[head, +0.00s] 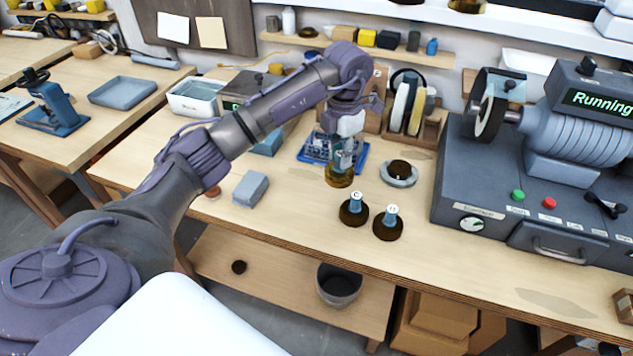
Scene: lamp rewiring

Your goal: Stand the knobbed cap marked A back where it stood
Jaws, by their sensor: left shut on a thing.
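My left gripper (343,152) comes down over the bench from above and is shut on a knobbed cap (339,177) with a round amber-brown base. The fingers cover its knob, so I cannot read its mark. The cap is at or just above the bench top; I cannot tell if it touches. Just in front stand two similar caps with blue knobs: one marked C (353,212), and one to its right (388,224) whose letter is unclear. My right gripper is not in view.
A round grey dish (412,180) with a dark piece in it stands right of the held cap. A blue tray (308,156) is behind it. A grey block (250,189) lies to the left. A large machine (470,185) marked Running fills the right. The bench front is clear.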

